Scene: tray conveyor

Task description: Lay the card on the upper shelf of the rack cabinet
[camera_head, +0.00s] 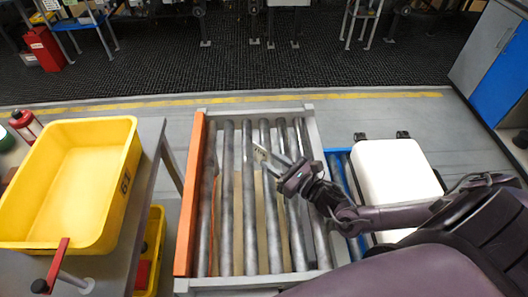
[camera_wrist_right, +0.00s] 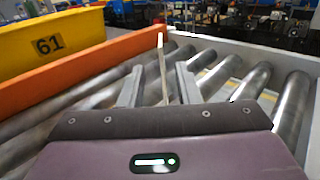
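My right gripper (camera_head: 262,160) is above the roller conveyor, its two fingers apart. A small, thin, pale card (camera_head: 259,152) shows at its fingertips. In the right wrist view the card (camera_wrist_right: 162,66) stands upright, seen edge-on, between the two open fingers, with a visible gap on each side. I cannot tell what the card's lower edge rests on. No upper shelf can be made out. A grey cabinet with blue panels (camera_head: 492,45) stands at the far right; I cannot tell whether it is the rack cabinet. My left gripper is not in view.
The roller conveyor (camera_head: 228,190) has an orange side rail (camera_head: 190,200). A yellow bin (camera_head: 115,190) marked 61 sits on the grey table at left. A white-topped box (camera_head: 395,170) stands right of the conveyor, near my right arm. Open floor lies beyond.

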